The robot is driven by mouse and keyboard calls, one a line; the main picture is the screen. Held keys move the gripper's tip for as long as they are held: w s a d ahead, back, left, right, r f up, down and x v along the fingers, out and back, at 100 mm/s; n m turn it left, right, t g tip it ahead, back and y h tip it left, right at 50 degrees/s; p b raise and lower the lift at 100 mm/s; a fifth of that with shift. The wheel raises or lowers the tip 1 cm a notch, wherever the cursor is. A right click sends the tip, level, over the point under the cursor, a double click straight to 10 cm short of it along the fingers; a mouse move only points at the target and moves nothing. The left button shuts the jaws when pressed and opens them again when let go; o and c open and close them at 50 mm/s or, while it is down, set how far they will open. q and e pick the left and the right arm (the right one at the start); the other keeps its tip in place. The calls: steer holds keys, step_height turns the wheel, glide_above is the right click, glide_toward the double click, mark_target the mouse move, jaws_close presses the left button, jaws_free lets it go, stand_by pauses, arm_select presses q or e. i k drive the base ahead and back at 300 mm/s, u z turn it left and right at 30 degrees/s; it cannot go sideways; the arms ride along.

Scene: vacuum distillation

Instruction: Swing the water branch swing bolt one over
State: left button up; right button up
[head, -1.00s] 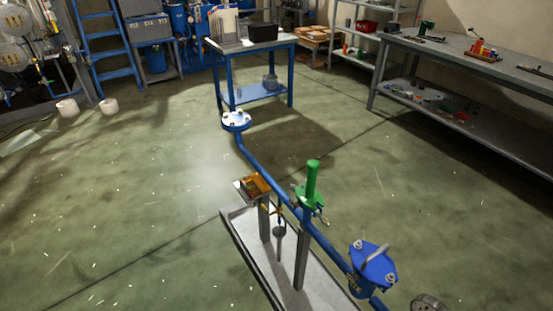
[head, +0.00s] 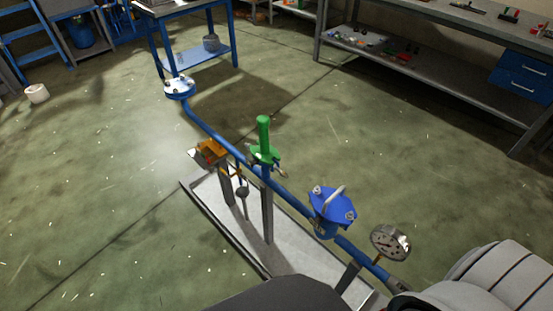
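A blue pipe branch (head: 221,141) runs diagonally over a grey tray in the head view. Near its lower right end sits a blue lidded housing (head: 333,205) with a pale curved handle on top. Small bolt-like fittings show at the lid's edge; they are too small to tell which is swing bolt one or how it lies. A green-handled valve (head: 263,140) stands farther up the pipe. Neither gripper's fingers can be seen. Dark and light-grey rounded parts, probably of my arms, fill the bottom edge and lower right corner and hide part of the tray.
The tray (head: 209,211) lies on the floor under the pipe. A round gauge (head: 390,243) is at the lower right, and an orange-topped box (head: 210,151) stands left of the valve. A blue-framed table (head: 236,59) and a workbench (head: 420,72) stand behind.

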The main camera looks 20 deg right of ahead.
mark_target(275, 168)
steer(key=k, duration=0.5)
steer(key=u, duration=0.85)
steer(key=i, duration=0.85)
steer(key=z, duration=1.5)
